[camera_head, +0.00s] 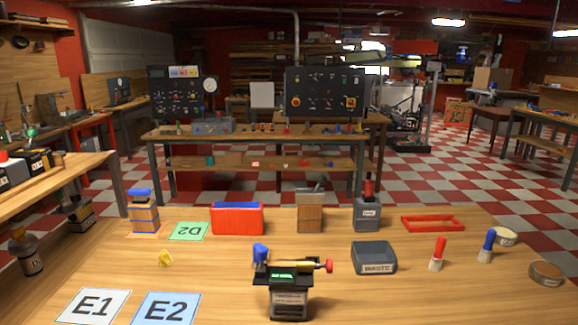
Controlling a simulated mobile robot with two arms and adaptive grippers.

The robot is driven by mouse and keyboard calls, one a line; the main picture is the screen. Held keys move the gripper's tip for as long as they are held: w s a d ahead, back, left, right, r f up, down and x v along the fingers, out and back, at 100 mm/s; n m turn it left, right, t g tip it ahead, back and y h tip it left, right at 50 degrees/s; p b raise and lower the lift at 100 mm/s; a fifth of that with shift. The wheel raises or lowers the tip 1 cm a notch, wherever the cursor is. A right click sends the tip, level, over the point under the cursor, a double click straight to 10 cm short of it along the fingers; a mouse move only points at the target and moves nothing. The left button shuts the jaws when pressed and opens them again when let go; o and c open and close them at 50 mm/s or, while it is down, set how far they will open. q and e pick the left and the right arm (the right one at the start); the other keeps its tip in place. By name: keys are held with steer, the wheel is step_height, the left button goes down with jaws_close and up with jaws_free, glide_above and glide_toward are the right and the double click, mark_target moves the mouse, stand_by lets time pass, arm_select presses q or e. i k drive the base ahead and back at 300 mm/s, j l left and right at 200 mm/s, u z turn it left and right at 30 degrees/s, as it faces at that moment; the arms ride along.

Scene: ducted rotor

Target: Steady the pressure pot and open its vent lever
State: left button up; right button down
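A dark grey pot-like device (289,291), which I take to be the pressure pot, stands upright near the front middle of the wooden table. It has a wide black top plate with a green patch, and a blue knob (260,253) at its upper left. A brass-coloured bar ending in a red tip (329,266) lies roughly level across its top and points right; it looks like the vent lever. The label on the front is too small to read. Neither of my grippers shows in the head view, and nothing touches the device.
The wooden table (225,285) also holds a grey box (374,258) to the device's right, a red bin (237,219) behind, a red frame (432,223), and red-capped (438,254) and blue-capped (487,246) pieces. E1 (93,306) and E2 (166,309) cards lie front left. Table space around the device is clear.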

mark_target(262, 251)
steer(key=i+l, duration=0.1)
steer(key=l, duration=0.4)
steer(key=i+l, duration=0.1)
steer(key=l, duration=0.4)
steer(key=i+l, duration=0.1)
steer(key=l, duration=0.4)
steer(key=i+l, duration=0.1)
steer(key=l, duration=0.9)
steer(key=l+u, duration=0.35)
steer(key=l, duration=0.15)
steer(key=i+l+u, duration=0.1)
steer(key=l+u, duration=0.3)
steer(key=l, duration=0.15)
steer(key=k+l+u, duration=0.1)
steer(key=l+u, duration=0.25)
steer(key=l, duration=0.15)
steer(key=u, duration=0.9)
steer(key=z, duration=0.6)
steer(key=i+j+z, duration=0.2)
steer(key=j+z, duration=0.25)
steer(key=i+j+z, duration=0.1)
steer(key=j+z, duration=0.3)
steer(key=j, duration=0.3)
steer(key=j+z, duration=0.45)
steer(key=j, duration=0.2)
steer(key=k+j+z, duration=0.1)
steer(key=j, duration=1.95)
